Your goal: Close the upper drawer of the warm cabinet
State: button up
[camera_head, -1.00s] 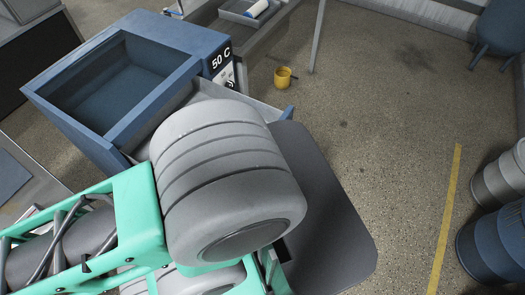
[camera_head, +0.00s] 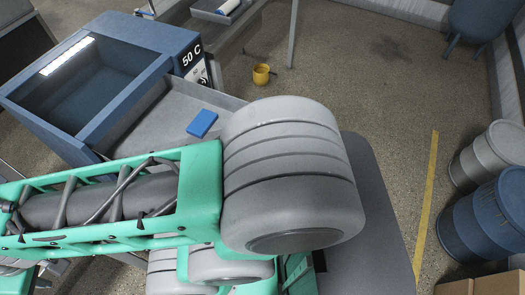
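The warm cabinet (camera_head: 150,36) is a blue box at the upper left, marked 50 C, with a dark glass-like top. A grey drawer (camera_head: 165,110) stands pulled out from its near right side. I cannot tell whether another drawer lies below it. A small blue block (camera_head: 202,123) lies in the drawer. The drawer's outer end is hidden behind my large grey arm joint. My teal and grey arm crosses the lower middle. My gripper does not show, so its place and state are hidden.
A yellow mug-like pot (camera_head: 261,75) stands on the floor beyond the drawer. A grey drum (camera_head: 487,155) and a blue drum (camera_head: 480,215) stand at the right, with a cardboard box (camera_head: 480,284) below. The floor between the pot and the drums is clear.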

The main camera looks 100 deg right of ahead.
aim_at(159, 120)
jog(key=u, duration=0.1)
jog(key=k, duration=1.5)
jog(key=z, duration=1.2)
jog(key=i, duration=0.5)
jog(key=u, duration=0.1)
